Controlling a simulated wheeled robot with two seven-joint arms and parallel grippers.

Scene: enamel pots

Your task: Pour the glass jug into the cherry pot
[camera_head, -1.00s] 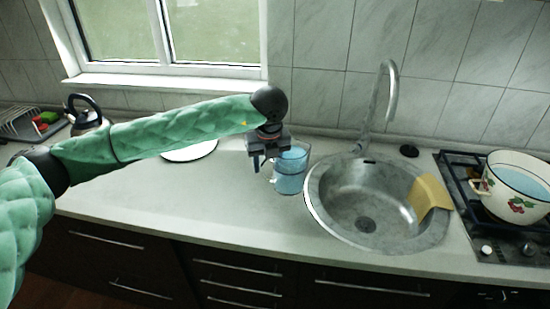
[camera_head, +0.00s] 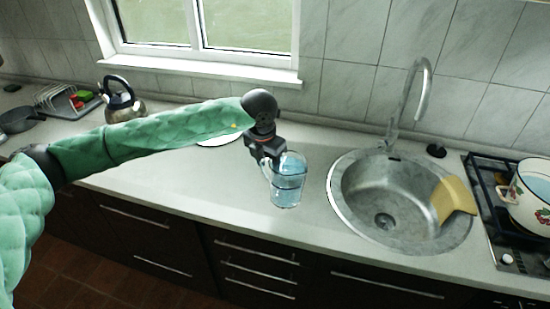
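The glass jug (camera_head: 287,182) is clear, with bluish liquid inside. It is nearly upright over the counter, left of the sink and apart from its rim. My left gripper (camera_head: 267,160) is at the jug's left side and looks shut on its handle; the fingertips are partly hidden. I cannot tell how far the jug's base is above the counter. The cherry pot (camera_head: 531,197), white enamel with painted cherries and a pale blue inside, stands on the hob at the right, cut off by the picture edge. My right gripper is not in view.
The round steel sink (camera_head: 352,220) with a tall faucet (camera_head: 422,95) and a yellow cloth or board (camera_head: 453,198) lies between jug and hob (camera_head: 484,205). A white plate (camera_head: 220,139) is behind my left arm. A kettle (camera_head: 122,100) and dish rack (camera_head: 62,101) stand far left.

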